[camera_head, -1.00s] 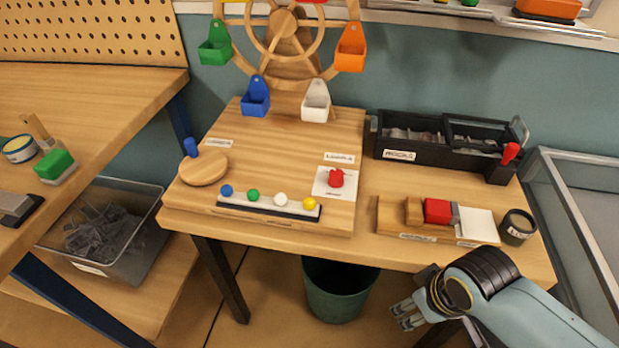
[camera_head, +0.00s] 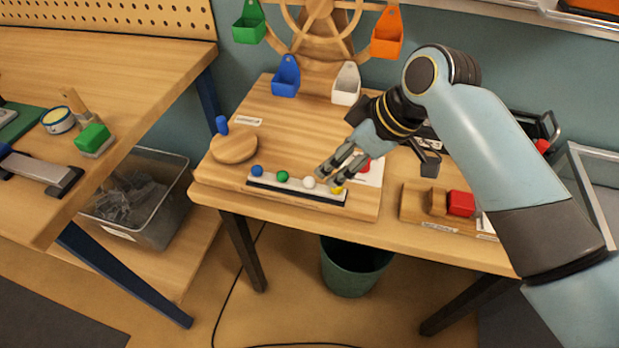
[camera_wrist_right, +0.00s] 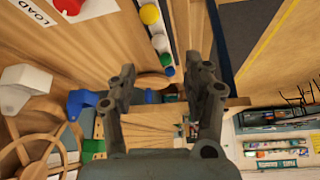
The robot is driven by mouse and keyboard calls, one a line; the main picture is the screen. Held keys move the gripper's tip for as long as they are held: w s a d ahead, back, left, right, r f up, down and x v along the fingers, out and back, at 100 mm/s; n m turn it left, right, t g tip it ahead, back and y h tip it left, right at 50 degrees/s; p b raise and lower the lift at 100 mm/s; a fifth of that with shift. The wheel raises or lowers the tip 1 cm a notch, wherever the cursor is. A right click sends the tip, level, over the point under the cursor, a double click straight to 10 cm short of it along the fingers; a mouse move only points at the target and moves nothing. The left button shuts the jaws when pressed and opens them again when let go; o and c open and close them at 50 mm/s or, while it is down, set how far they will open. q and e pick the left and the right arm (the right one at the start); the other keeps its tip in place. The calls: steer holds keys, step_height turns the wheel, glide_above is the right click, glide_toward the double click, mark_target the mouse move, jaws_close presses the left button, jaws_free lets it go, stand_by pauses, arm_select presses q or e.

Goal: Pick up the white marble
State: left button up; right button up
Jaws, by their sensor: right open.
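The white marble (camera_head: 309,182) sits in a row on the white-topped marble rack (camera_head: 265,181), between the green marble (camera_head: 282,176) and the yellow marble (camera_head: 337,189). My right gripper (camera_head: 328,177) is open and empty, its fingertips just above the rack near the white and yellow marbles. In the right wrist view the white marble (camera_wrist_right: 159,42) shows beyond the open fingers (camera_wrist_right: 160,78), not between them as far as I can see. My left gripper is not in view.
The blue marble (camera_head: 257,170) is at the rack's left end. A red knob (camera_head: 364,165) on a label is partly behind my gripper. A round wooden disc (camera_head: 234,147) stands left. A wheel with a blue bucket (camera_head: 286,78) and a white bucket (camera_head: 346,85) stands behind.

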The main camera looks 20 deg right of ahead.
mark_target(313, 181)
steer(key=x, duration=0.9)
steer(key=shift+w, duration=0.1)
steer(key=c, duration=1)
